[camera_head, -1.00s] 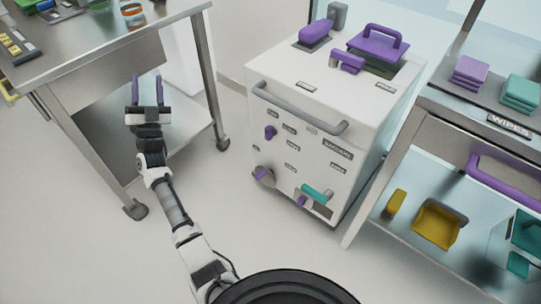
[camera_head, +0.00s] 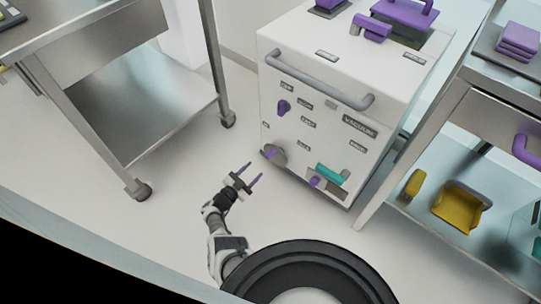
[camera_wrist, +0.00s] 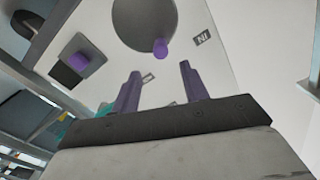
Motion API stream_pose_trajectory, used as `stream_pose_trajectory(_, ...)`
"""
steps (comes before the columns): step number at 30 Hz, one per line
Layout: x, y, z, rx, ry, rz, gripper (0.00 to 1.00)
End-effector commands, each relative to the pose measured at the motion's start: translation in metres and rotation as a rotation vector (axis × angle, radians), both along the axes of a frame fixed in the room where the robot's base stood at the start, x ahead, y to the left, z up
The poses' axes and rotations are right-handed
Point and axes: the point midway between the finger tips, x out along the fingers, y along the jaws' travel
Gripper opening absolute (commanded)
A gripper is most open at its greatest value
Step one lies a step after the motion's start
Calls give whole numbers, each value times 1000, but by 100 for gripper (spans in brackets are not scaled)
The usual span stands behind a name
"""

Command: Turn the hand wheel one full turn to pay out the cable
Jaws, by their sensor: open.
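The hand wheel (camera_head: 280,157) is a grey disc with a purple knob (camera_head: 269,152), low on the left of the white cabinet's front. In the wrist view the wheel (camera_wrist: 140,18) is at the top, partly cut off, with its purple knob (camera_wrist: 161,48) at its lower edge. My gripper (camera_head: 253,172) is open and empty, below and left of the wheel in the head view. In the wrist view its purple fingers (camera_wrist: 160,72) point toward the knob, apart from it. I cannot make out a cable.
A steel table (camera_head: 130,100) stands left and a steel shelf cart (camera_head: 400,150) right.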

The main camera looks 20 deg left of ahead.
Motion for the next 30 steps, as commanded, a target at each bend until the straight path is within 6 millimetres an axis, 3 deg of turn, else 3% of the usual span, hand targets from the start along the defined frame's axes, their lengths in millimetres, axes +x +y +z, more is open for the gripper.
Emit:
stream_pose_trajectory(9, 66, -24, -3, 2, -2, -3, 45)
stream_pose_trajectory(15, 92, -33, -2, 2, -2, 0, 45)
stream_pose_trajectory(28, 101, -36, 0, 1, -1, 2, 45)
stream_pose_trajectory(30, 101, -36, 0, 1, -1, 2, 37)
